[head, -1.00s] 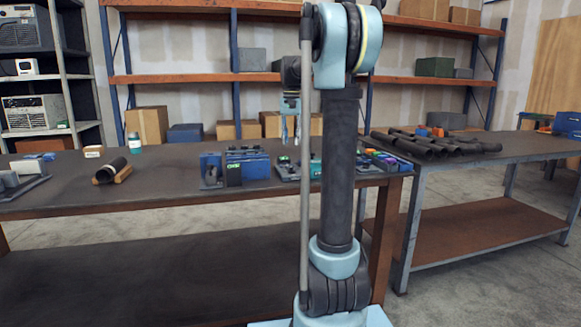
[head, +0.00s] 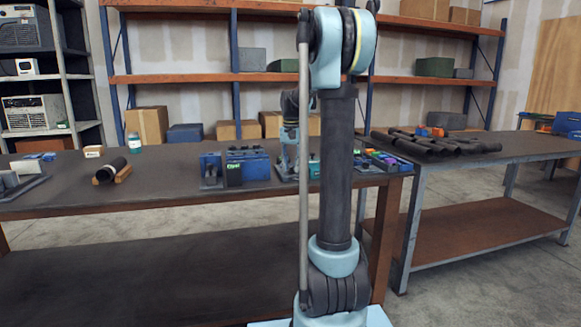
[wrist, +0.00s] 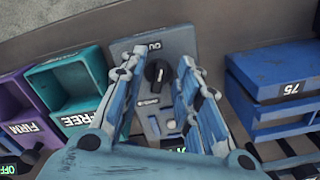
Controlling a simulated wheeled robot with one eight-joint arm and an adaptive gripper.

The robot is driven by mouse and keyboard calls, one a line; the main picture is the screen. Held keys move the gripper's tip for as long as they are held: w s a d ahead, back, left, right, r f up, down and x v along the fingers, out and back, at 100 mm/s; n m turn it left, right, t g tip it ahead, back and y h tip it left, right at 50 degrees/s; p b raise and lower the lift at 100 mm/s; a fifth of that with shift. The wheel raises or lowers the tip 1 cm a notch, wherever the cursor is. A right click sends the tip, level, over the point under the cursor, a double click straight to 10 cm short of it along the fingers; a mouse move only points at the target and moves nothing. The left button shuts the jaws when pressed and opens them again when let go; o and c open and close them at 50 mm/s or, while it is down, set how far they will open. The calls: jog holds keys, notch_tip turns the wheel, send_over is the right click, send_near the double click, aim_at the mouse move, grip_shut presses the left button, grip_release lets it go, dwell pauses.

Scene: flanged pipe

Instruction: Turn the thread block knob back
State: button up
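The thread block shows in the wrist view as a grey panel (wrist: 178,43) with a round black knob (wrist: 157,73) bearing a pale pointer mark. Small pale fittings sit below the knob on the panel. My gripper (wrist: 161,66) is open and empty, its two blue fingers spread on either side of the knob. I cannot tell whether the fingertips reach down to the knob's height. In the head view my gripper (head: 288,168) is low over the back table, partly hidden by my own arm, and the knob cannot be made out there.
In the wrist view, a teal FREE bin (wrist: 68,85) and a purple FIRM bin (wrist: 15,105) lie left of the panel. A blue block marked 75 (wrist: 275,85) stands to its right. In the head view, black pipes (head: 440,143) lie on the right table (head: 520,148).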

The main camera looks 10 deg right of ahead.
grip_shut()
jog(key=shift+n, duration=0.3)
jog(key=n, duration=0.5)
jog(key=shift+d, duration=0.15)
grip_release()
